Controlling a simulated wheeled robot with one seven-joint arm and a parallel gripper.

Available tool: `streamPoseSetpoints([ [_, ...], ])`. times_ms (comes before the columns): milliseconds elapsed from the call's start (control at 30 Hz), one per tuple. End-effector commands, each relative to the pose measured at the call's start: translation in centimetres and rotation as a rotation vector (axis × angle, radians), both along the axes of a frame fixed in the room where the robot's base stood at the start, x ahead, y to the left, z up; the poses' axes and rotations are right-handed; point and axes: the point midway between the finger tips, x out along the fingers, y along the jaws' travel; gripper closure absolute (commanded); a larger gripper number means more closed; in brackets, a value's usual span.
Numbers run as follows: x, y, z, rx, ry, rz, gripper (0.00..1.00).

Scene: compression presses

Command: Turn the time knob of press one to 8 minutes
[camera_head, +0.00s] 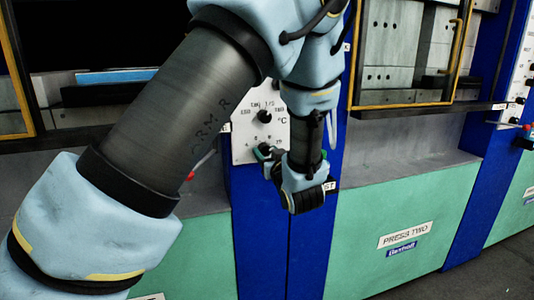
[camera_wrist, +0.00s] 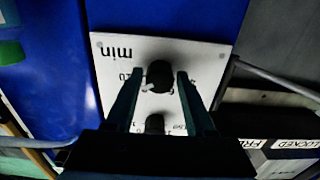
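A white control panel (camera_head: 245,143) is on the blue column left of press two; it also shows upside down in the wrist view (camera_wrist: 110,62). The black time knob (camera_wrist: 160,74) is next to the word "min", its pale pointer toward the lower left. I cannot read its exact setting. My gripper (camera_wrist: 161,78) has one finger on each side of this knob, with narrow gaps visible. In the head view my gripper (camera_head: 267,153) is at the panel's lower part and hides most of that knob. The temperature knob (camera_head: 264,116) is above it, marked °C.
Press two (camera_head: 393,205) stands to the right, with a yellow-framed opening. The left press (camera_head: 205,250) is largely behind my arm and its name is not readable. In the wrist view a second black knob (camera_wrist: 155,124) is close to my fingers.

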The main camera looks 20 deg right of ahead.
Motion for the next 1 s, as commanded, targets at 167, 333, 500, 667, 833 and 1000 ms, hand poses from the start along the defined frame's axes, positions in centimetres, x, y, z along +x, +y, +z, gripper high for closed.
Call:
streamPoseSetpoints([
  [167,-0.01,0.00,0.00,0.000,0.000,0.000,0.67],
  [333,-0.02,0.00,0.01,0.000,0.000,0.000,0.86],
  [500,-0.02,0.00,0.01,0.000,0.000,0.000,1.00],
  [667,-0.02,0.00,-0.01,-0.001,0.000,0.000,1.00],
  [833,0.00,0.02,-0.15,-0.025,0.003,0.001,1.00],
  [1000,0.04,0.05,-0.34,-0.097,0.011,0.002,1.00],
])
